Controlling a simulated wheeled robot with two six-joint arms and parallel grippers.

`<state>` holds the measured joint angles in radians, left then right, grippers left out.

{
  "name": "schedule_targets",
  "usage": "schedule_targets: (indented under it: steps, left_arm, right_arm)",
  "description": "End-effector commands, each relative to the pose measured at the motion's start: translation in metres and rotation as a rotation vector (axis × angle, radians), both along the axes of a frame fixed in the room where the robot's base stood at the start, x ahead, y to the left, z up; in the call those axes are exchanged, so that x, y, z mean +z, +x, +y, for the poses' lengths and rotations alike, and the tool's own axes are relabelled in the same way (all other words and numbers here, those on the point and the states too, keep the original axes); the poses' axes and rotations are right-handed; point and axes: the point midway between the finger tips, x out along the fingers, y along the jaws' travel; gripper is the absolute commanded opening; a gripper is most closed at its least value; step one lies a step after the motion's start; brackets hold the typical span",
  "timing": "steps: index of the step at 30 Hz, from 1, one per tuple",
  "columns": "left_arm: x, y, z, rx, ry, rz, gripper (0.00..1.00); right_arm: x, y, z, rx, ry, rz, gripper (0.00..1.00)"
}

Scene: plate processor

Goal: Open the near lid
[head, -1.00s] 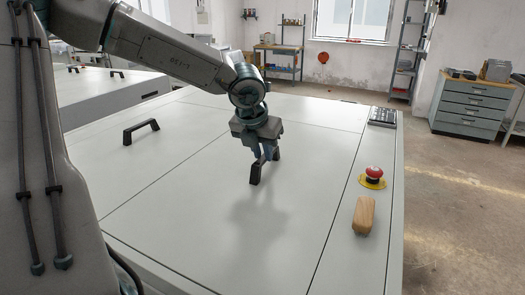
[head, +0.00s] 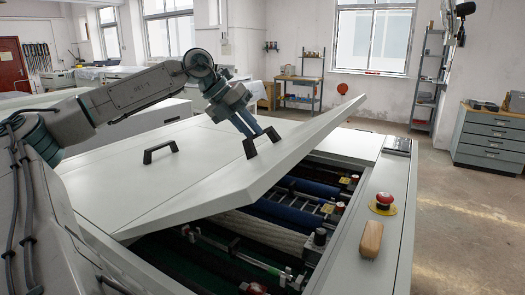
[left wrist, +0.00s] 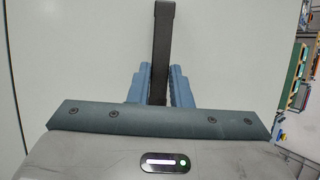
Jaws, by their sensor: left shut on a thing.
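The near lid (head: 200,195) is a large white panel of the machine. It is tilted up at its right side, with the machine's inside showing below it. A black handle (head: 262,141) stands near its raised edge. My left gripper (head: 262,137) is shut on this handle. In the left wrist view the dark handle (left wrist: 163,50) stands between the two blue fingers (left wrist: 160,85), with the pale lid behind it. My right gripper is not in view.
Rollers and rods (head: 290,205) show in the open bay. Another black handle (head: 160,151) is on the lid panel farther left. A drawer cabinet (head: 493,140) stands at the far right.

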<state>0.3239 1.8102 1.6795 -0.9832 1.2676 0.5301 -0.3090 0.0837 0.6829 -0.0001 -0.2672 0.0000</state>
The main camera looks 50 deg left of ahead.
Motion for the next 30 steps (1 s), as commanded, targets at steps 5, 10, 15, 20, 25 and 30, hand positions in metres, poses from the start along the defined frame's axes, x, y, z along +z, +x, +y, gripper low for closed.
schedule_targets:
  steps: [5,10,15,20,25,30]
  left_arm:
    - [0.021,-0.01,0.033,0.002,-0.166,-0.06,0.0]
    - [0.037,-0.02,0.063,0.002,-0.31,-0.103,0.0]
    - [0.047,-0.029,0.09,0.001,-0.435,-0.139,0.0]
    - [0.052,-0.035,0.111,0.001,-0.523,-0.166,0.0]
    - [0.054,-0.04,0.125,0.0,-0.585,-0.184,0.0]
    - [0.054,-0.042,0.132,0.0,-0.616,-0.193,0.0]
  right_arm:
    - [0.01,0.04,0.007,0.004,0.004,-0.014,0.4]
    - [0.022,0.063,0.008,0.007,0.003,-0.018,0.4]
    - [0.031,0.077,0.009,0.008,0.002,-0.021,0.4]
    - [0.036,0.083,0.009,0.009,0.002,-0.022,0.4]
    - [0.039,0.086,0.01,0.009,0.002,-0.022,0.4]
    - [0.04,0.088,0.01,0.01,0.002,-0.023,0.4]
